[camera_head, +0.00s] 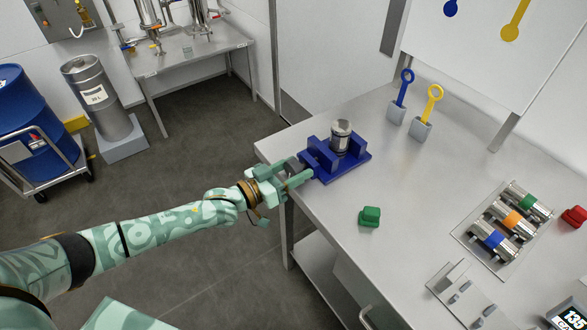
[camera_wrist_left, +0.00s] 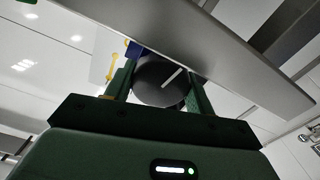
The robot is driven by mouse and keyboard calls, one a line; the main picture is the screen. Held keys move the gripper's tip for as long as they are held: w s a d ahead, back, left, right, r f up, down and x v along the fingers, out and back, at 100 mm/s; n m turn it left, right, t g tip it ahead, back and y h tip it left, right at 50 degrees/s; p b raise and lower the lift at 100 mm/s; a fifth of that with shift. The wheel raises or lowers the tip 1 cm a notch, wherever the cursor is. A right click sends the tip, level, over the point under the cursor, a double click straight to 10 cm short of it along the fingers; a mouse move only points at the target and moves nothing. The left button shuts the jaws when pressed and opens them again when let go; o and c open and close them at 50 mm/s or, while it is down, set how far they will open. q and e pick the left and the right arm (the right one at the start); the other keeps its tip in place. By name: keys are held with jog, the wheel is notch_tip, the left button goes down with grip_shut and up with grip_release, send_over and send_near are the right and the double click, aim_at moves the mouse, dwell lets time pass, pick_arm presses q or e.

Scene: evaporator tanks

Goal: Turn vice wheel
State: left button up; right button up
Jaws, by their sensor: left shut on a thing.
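A blue vice (camera_head: 334,160) sits at the near left corner of the steel table and holds an upright metal cylinder (camera_head: 341,137) between its jaws. My left gripper (camera_head: 300,175) reaches in from the left to the vice's near end. In the left wrist view a round dark wheel with a white line (camera_wrist_left: 165,80) sits between the two fingers of my left gripper (camera_wrist_left: 158,85), which are shut on it. The white line runs at a slant, toward the upper right. In the head view the wheel is mostly hidden by the fingers. My right gripper is not in view.
A green block (camera_head: 370,216) lies on the steel table (camera_head: 420,180) right of the vice. Blue (camera_head: 402,95) and yellow (camera_head: 429,110) ring-handled tools stand in grey holders behind. Metal cylinders with coloured bands (camera_head: 509,222) lie at the right. The table edge (camera_wrist_left: 230,50) is close above my left gripper.

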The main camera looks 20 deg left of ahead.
pick_arm(q)
jog(key=o, duration=1)
jog(key=shift+s+a, duration=0.1)
jog(key=p+v, duration=0.2)
jog(key=v, duration=1.4)
jog(key=shift+f, duration=0.1)
